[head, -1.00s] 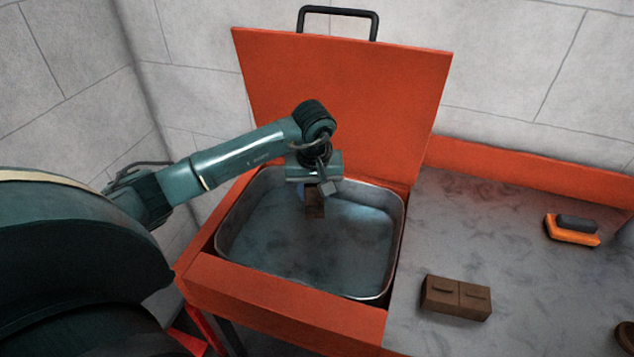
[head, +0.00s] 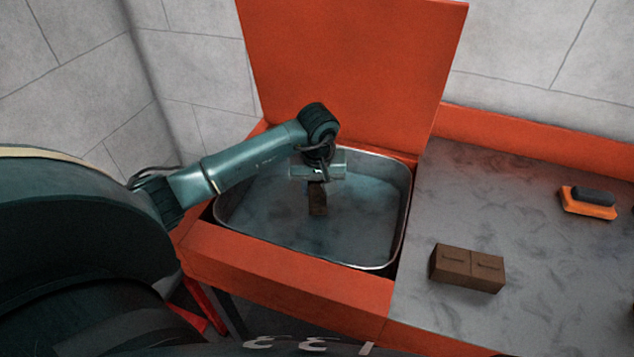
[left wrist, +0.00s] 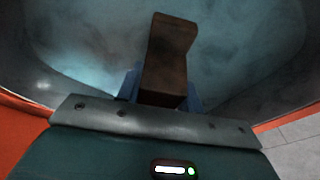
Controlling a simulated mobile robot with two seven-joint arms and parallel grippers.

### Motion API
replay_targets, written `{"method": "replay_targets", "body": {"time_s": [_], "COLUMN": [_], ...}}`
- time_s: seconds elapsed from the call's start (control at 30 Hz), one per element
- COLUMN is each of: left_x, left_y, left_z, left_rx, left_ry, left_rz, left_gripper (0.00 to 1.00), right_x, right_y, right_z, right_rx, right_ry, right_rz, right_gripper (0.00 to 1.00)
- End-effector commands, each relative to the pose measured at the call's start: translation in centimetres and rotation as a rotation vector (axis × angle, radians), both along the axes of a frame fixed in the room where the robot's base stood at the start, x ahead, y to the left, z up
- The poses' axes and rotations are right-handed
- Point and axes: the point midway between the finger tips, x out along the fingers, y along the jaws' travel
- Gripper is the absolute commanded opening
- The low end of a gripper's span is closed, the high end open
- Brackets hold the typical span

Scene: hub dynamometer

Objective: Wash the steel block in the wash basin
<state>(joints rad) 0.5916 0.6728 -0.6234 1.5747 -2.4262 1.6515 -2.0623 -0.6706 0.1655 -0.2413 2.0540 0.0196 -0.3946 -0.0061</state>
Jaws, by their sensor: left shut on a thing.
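The steel block (head: 318,200) looks brown and hangs from my left gripper (head: 317,182), inside the wash basin. The wash basin (head: 401,222) is a metal tub set in an orange frame, with grey-blue water in it. In the left wrist view the block (left wrist: 167,60) sits between the blue fingers of my left gripper (left wrist: 162,88), which is shut on it. The block's far end points down toward the water; I cannot tell whether it touches the surface. My right gripper is not in view.
An orange lid (head: 350,70) stands open behind the basin. On the grey worktop (head: 480,210) to the right are a brown two-part block (head: 467,268) and an orange brush-like tool with a dark top (head: 590,201). The worktop between them is clear.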

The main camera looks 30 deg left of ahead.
Motion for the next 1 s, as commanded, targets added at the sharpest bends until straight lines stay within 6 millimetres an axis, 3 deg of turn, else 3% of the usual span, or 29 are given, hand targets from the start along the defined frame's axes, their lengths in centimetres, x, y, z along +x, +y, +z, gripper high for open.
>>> {"method": "replay_targets", "body": {"time_s": [0.4,1.0], "left_x": [0.1,0.1], "left_y": [0.0,0.0], "left_z": [-3.8,-4.6], "left_rx": [-0.001,0.0], "left_ry": [-0.003,-0.003], "left_rz": [0.001,0.0], "left_gripper": [0.0,0.0], "right_x": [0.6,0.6], "right_y": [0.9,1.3], "right_z": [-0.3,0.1], "right_rx": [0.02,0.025], "right_ry": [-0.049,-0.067], "right_rz": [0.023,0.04], "right_gripper": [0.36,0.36]}}
